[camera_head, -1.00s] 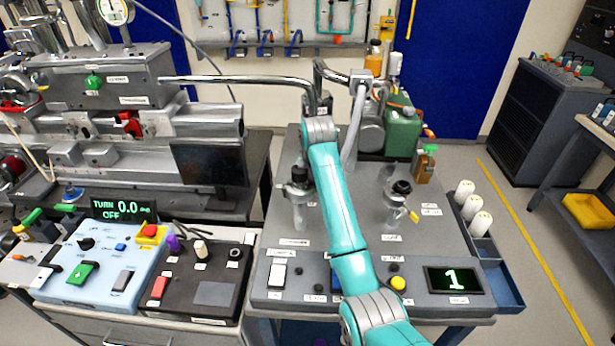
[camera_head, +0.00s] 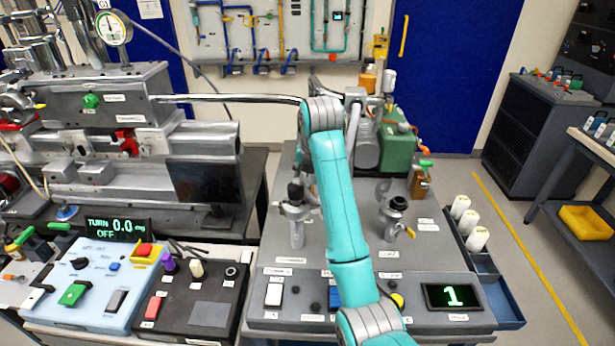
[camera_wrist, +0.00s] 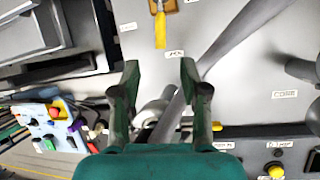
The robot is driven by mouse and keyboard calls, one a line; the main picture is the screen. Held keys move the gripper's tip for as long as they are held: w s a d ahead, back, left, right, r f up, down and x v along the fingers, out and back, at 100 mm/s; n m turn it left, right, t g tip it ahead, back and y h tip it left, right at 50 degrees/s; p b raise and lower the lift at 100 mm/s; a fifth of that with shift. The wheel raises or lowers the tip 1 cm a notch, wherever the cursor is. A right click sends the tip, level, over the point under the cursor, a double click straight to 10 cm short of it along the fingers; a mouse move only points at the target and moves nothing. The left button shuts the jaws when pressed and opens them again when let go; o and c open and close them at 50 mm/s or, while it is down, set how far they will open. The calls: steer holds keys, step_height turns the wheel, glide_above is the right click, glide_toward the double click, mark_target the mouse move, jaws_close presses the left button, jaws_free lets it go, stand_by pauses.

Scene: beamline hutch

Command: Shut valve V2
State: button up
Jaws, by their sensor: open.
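In the wrist view, my gripper (camera_wrist: 160,72) has its two green fingers spread apart. A grey metal rod or pipe shows between and beyond them; I cannot tell whether it lies within their reach. A yellow lever (camera_wrist: 160,30) on a brass-coloured body sits above the fingertips, apart from them; its label is too small to read. In the head view, my teal arm hides most of my gripper. A brown valve block with a green handle (camera_head: 424,164) stands at the bench's right rear, and a yellow lever (camera_head: 410,233) sits by the right-hand fitting. I cannot tell which is V2.
A dark-capped fitting (camera_head: 296,192) stands left of my arm. A green canister (camera_head: 397,150) is at the bench's back. A display (camera_head: 451,296) reading 1 and white cylinders (camera_head: 468,222) are at the right. The blue control box (camera_head: 90,290) is at left. Open floor lies right.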

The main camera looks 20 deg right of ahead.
steer(key=w+d+m+g+y, duration=0.1)
steer(key=w+m+g, duration=0.15)
steer(key=m, duration=1.55)
steer(key=w+d+m+g+y, duration=0.1)
steer(key=w+m+g, duration=0.15)
steer(key=m, duration=1.55)
steer(key=shift+t, duration=0.5)
steer(key=f, duration=0.3)
steer(key=a+f, duration=0.1)
steer(key=f, duration=0.3)
steer(key=w+f, duration=0.1)
steer(key=f, duration=0.3)
steer(key=shift+a, duration=0.3)
